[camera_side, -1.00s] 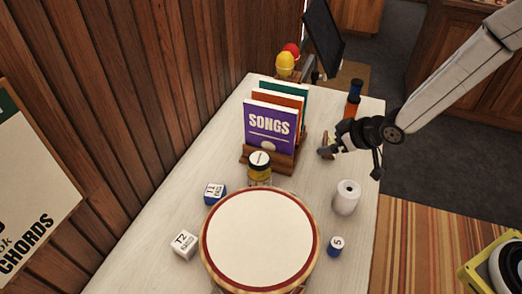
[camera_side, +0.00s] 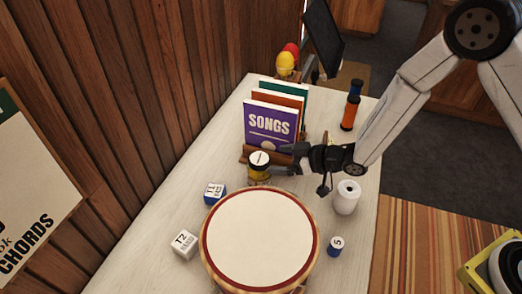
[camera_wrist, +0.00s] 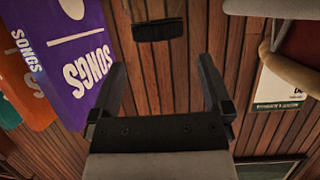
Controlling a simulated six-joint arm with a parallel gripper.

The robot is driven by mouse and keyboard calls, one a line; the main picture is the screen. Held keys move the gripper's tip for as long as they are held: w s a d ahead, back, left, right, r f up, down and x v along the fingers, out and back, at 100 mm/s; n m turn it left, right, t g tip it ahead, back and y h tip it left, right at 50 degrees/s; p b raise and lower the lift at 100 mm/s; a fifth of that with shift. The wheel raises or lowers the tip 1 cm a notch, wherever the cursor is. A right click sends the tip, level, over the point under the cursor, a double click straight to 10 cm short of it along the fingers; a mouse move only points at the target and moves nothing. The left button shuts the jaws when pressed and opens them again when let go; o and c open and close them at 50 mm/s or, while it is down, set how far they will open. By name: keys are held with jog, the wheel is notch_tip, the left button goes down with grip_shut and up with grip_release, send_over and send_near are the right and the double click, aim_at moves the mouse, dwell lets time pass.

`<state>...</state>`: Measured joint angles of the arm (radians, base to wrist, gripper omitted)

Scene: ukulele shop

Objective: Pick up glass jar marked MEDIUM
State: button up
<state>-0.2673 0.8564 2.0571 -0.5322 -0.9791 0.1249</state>
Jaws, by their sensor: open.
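Whether a finger touches the jar cannot be told.
A wooden rack of song books (camera_side: 270,125) stands close behind the jar. The drum (camera_side: 260,240) is in front. A blue-and-white block (camera_side: 214,193), a white block (camera_side: 184,245), a white roll (camera_side: 346,197), a blue cylinder (camera_side: 335,246) and an orange-black bottle (camera_side: 350,107) stand around.

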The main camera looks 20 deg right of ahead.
aim_at(261, 158)
jog(key=shift+x, duration=0.95)
jog(key=shift+x, duration=2.6)
jog(key=shift+d+f, duration=0.1)
jog(key=shift+f, duration=0.05)
jog(key=shift+c, duration=0.2)
grip_shut()
